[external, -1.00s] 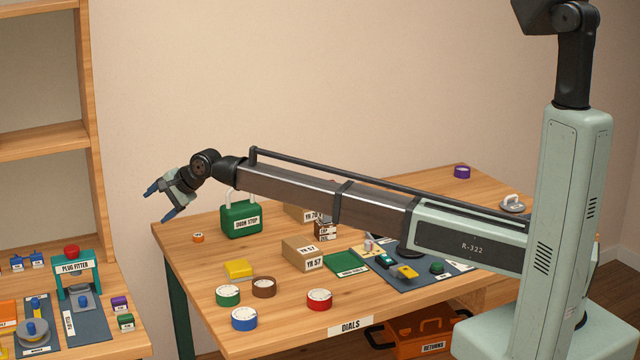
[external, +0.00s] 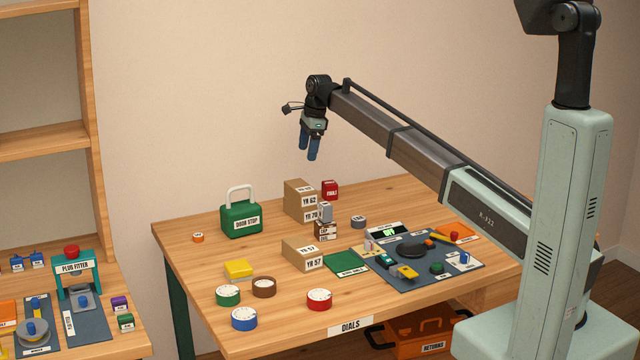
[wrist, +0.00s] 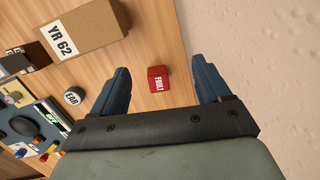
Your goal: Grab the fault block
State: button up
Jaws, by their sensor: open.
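The fault block is a small red cube with a white FAULT label (external: 330,190), standing at the back of the table. It sits just right of the YR 62 box (external: 297,200). In the wrist view the fault block (wrist: 157,79) lies between my two blue fingers, some way below them. My gripper (external: 309,156) is open and empty, pointing down in the air above the back of the table. It also shows in the wrist view (wrist: 162,85), with a wide gap between the fingers and nothing touching them.
The YR 62 box also shows in the wrist view (wrist: 85,30). A small grey ERR roll (wrist: 72,97) lies near the block. Small stacked blocks (external: 325,222) stand in front of it. A green DOOR STOP case (external: 241,219) is to the left. The wall runs close behind.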

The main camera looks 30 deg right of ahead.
jog(key=g+h, duration=0.1)
send_over(330, 182)
jog(key=f, duration=1.4)
jog(key=shift+s+a+f, duration=0.1)
jog(key=shift+s+f, duration=0.15)
jog(key=shift+f, duration=0.1)
jog(key=shift+c, duration=0.2)
jog(key=c, duration=1)
